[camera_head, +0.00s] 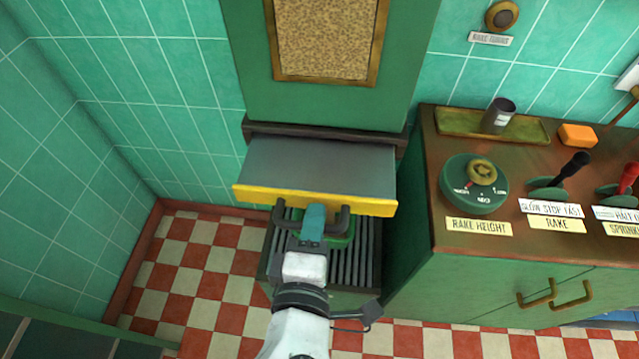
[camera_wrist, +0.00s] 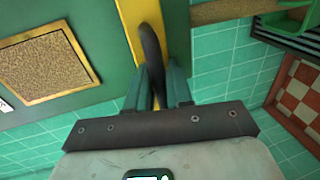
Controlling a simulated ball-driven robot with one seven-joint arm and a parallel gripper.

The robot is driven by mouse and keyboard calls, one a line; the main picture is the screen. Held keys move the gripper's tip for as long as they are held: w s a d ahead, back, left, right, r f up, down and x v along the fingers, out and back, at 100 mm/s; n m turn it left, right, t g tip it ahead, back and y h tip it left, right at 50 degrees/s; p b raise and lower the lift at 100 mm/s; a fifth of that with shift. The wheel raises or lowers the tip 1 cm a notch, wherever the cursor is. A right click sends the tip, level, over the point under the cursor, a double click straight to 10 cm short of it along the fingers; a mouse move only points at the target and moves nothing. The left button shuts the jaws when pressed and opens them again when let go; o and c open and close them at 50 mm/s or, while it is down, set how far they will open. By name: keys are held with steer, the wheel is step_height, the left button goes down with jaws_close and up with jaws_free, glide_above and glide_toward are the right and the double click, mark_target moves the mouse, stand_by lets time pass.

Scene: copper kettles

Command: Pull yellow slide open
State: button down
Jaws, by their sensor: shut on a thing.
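The yellow slide (camera_head: 250,193) is a grey plate with a yellow front edge, and the plate shows out in front of the dark ledge of the green cabinet. A dark curved handle (camera_head: 343,221) sits on its front. My gripper (camera_head: 313,212) is shut on the middle of this handle, with teal fingers around the bar. In the wrist view the handle (camera_wrist: 152,45) runs between the two fingers of my gripper (camera_wrist: 160,78), with the yellow edge (camera_wrist: 132,14) behind it. The fingers hide part of the handle.
A slatted dark grate (camera_head: 368,262) lies below the slide. At right stands a green counter (camera_head: 440,150) with a rake height dial (camera_head: 474,183), levers, a dark cup (camera_head: 498,115) and an orange block (camera_head: 577,134). Checkered floor (camera_head: 190,270) is clear at left.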

steer(key=shift+f+v, duration=0.2)
steer(key=shift+v, duration=0.9)
steer(key=shift+f, duration=0.1)
steer(key=c, duration=1.2)
jaws_free()
steer(key=shift+o, duration=0.2)
steer(key=b+v, duration=0.1)
steer(key=v, duration=1)
steer(key=shift+w+d, duration=0.1)
steer(key=shift+w, duration=0.05)
